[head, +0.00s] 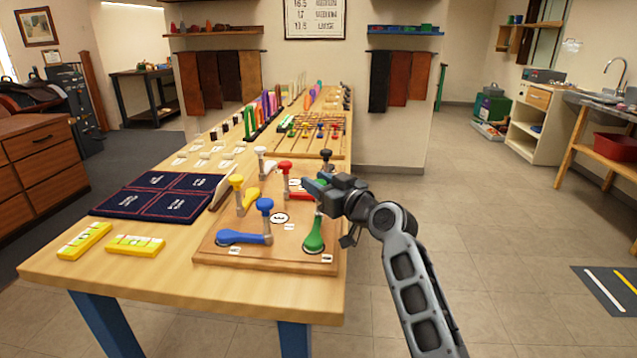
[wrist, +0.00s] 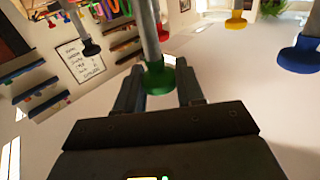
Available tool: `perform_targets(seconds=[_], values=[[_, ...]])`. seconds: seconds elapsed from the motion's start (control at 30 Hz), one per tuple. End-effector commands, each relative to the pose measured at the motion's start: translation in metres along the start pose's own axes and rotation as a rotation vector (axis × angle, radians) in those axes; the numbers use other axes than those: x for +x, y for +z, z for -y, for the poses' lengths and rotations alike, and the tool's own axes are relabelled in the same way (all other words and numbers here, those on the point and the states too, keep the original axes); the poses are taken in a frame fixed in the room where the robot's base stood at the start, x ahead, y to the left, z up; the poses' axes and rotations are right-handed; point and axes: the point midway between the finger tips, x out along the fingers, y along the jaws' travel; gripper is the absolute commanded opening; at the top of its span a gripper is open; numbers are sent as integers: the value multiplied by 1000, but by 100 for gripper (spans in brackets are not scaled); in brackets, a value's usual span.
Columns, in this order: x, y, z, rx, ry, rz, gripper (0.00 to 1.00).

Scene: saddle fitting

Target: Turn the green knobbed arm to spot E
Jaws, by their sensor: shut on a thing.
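The green knobbed arm (head: 314,236) is on the wooden board at the near right of the table. Its wide end points toward the board's front edge, close to a small white label (head: 326,258) whose letter I cannot read surely. A grey post rises from it to a knob mostly hidden by my gripper (head: 318,188). In the wrist view the green knob (wrist: 160,78) sits between my two fingers (wrist: 160,88), with the grey post beyond. My gripper is shut on this knob. I cannot tell which label marks spot E.
Blue (head: 244,237), yellow (head: 237,190), red (head: 285,170), white (head: 262,158) and black (head: 326,158) knobbed arms stand around the same board (head: 270,258). The blue one is closest on the left. A navy mat (head: 150,193) lies further left.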

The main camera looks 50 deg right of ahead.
Motion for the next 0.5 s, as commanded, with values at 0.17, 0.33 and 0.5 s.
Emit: perform_targets(seconds=[0.17, 0.33, 0.5], values=[[0, -1, 0, 0, 0, -2, 3], [0, -2, 0, 0, 0, -3, 0], [0, -3, 0, 0, 13, 0, 0]])
